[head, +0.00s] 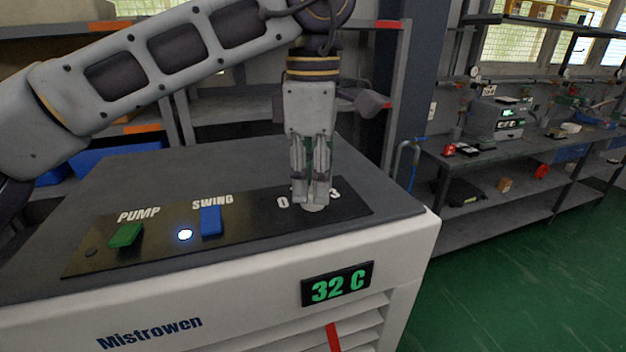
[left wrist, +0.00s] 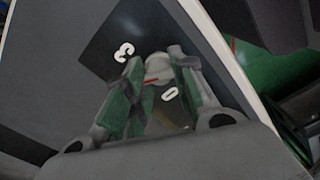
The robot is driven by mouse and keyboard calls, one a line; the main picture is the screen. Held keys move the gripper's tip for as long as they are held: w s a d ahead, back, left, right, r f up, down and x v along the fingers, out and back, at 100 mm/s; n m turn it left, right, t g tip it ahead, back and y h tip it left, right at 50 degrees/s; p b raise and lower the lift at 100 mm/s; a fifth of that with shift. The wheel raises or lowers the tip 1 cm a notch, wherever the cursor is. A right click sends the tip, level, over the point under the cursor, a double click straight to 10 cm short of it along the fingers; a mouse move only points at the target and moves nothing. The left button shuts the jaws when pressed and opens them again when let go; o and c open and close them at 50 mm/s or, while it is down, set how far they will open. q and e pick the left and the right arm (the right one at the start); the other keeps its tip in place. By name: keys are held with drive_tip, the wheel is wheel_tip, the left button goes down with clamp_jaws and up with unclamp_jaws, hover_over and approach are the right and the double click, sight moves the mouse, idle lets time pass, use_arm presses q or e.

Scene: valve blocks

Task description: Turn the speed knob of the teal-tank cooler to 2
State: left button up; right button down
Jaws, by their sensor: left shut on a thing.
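The cooler (head: 215,300) is white with a dark grey top, marked "Mistrowen". A teal tank does not show. A black panel (head: 262,225) on its top bears the speed knob (head: 314,208), mostly hidden by my left gripper (head: 312,190). That gripper points down from above, its fingers shut on the knob. In the left wrist view the knob (left wrist: 159,68) shows pale between the fingertips, with a red mark beside it. The digits 3 and 0 show around it; the other digits are hidden. I cannot tell which number the knob points at. My right gripper is out of view.
On the panel are a green PUMP switch (head: 126,235), a lit blue-white light (head: 185,235) and a blue SWING switch (head: 211,220). The front display (head: 338,284) reads 32 C. Shelves stand behind; a long workbench (head: 500,155) is at the right beyond green floor.

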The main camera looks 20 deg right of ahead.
use_arm(q)
drive_tip(key=n, duration=0.3)
drive_tip(key=n+b, duration=0.1)
drive_tip(key=n, duration=0.2)
drive_tip(key=shift+f, duration=0.1)
drive_tip(key=shift+n, duration=1.1)
drive_tip(key=shift+n+b, duration=0.3)
drive_tip(key=shift+n, duration=0.6)
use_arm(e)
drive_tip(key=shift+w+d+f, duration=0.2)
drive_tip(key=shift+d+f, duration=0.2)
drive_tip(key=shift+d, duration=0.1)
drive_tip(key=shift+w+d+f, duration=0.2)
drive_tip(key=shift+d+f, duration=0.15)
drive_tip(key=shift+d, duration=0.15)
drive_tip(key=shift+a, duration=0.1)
